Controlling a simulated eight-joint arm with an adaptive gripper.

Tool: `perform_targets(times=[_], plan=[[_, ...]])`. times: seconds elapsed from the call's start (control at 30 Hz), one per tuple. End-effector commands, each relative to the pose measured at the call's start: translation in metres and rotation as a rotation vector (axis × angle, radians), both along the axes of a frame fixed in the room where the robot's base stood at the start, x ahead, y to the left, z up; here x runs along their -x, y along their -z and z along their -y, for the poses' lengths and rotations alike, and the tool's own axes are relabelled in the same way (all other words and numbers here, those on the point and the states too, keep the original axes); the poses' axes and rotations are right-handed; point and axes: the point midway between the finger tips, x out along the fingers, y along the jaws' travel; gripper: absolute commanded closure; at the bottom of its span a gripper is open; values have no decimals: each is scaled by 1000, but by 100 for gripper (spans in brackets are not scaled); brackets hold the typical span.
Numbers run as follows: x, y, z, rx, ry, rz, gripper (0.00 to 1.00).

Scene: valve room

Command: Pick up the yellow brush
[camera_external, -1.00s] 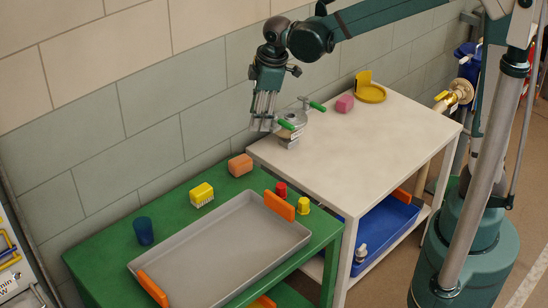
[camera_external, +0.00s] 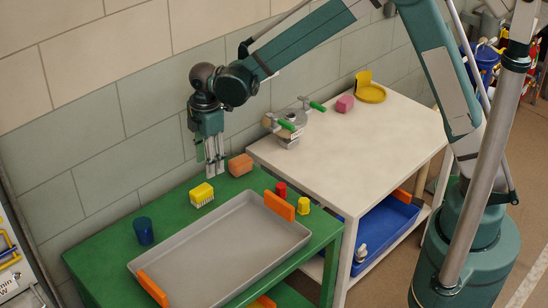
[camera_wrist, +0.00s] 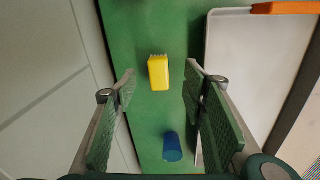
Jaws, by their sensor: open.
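The yellow brush (camera_external: 201,194) lies on the green table (camera_external: 95,262), with its white bristles facing the front. In the wrist view the yellow brush (camera_wrist: 159,74) shows ahead of the fingertips, between the two finger lines. My gripper (camera_external: 215,170) points downward above the back part of the green table, behind and a little right of the brush. In the wrist view my gripper (camera_wrist: 160,75) has its fingers wide apart with nothing between them.
An orange block (camera_external: 240,165) sits close to my gripper. A blue cup (camera_external: 143,231) stands left of the brush. A grey tray (camera_external: 215,255) with orange handles fills the table's front. Red and yellow small items stand right. The wall runs close behind.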

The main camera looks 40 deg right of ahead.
Motion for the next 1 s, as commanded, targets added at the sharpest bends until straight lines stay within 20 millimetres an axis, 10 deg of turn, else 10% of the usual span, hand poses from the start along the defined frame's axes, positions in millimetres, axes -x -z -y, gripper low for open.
perform_targets(times=[0.3, 1.0], plan=[[-5, 34, -30, 18, -95, -32, 57], [-5, 56, -32, 20, -103, -36, 57]])
